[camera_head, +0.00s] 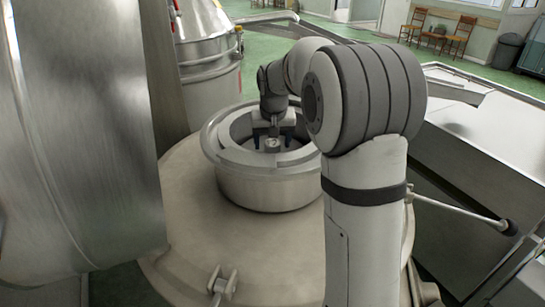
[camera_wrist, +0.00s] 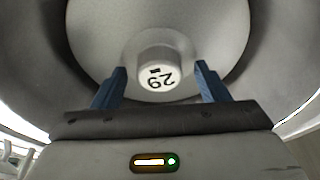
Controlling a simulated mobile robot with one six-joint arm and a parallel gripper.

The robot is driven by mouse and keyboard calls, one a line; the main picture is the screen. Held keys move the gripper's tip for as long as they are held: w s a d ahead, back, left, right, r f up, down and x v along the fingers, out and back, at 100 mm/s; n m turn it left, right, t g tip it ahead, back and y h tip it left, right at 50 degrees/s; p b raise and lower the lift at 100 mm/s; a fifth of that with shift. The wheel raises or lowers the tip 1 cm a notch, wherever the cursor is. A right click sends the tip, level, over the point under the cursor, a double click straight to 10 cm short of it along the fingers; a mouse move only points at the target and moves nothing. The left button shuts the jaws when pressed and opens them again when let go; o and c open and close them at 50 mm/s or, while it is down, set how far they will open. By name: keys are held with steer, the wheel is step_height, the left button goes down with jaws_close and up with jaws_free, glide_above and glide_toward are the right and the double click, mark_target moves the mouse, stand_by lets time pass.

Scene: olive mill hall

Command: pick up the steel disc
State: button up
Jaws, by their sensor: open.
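In the wrist view a pale round steel disc (camera_wrist: 105,30) lies inside a deep round opening, with a short upright knob (camera_wrist: 160,75) at its middle. The knob's top is white and marked with digits that look like 29, seen upside down. My gripper (camera_wrist: 160,67) is open, with one blue finger on each side of the knob and a visible gap to both. In the head view my gripper (camera_head: 272,137) reaches down into the round opening, and the small knob (camera_head: 271,145) shows between its fingers. Most of the disc is hidden there.
A raised metal collar (camera_head: 265,188) with a wide rim surrounds the opening on top of a large round vessel (camera_head: 190,245). A big steel cylinder (camera_head: 75,140) stands close on the left. A metal trough (camera_head: 490,150) is on the right.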

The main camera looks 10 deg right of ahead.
steer(key=shift+c, duration=0.5)
steer(key=c, duration=1.2)
steer(key=shift+c, duration=0.3)
steer(key=shift+r, duration=0.15)
